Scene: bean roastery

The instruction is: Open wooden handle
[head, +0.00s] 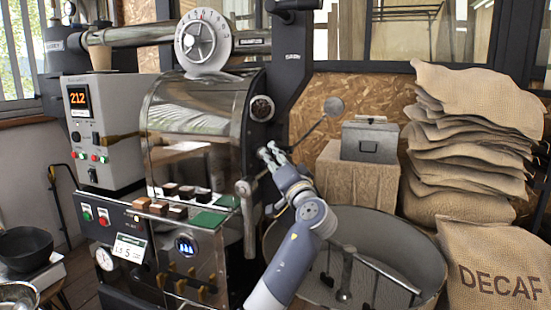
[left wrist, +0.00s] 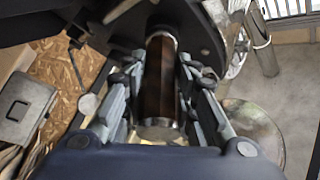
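The wooden handle (left wrist: 160,80) is a dark brown cylinder with metal ends in the left wrist view. It stands between the two fingers of my left gripper (left wrist: 158,75), with a finger on each side and what look like narrow gaps beside it. The fingers look open around it, not closed on it. In the head view my left gripper (head: 268,152) is at the right front side of the roaster (head: 195,130), by its dark front plate. The handle itself cannot be made out there. My right gripper is not in view.
A round metal cooling pan (head: 435,268) with a stirring arm lies below right of my left arm. A metal box (head: 369,139) stands on a wooden block (head: 358,183). Burlap sacks (head: 470,130) are stacked at the right. A control box (head: 103,140) stands left of the roaster.

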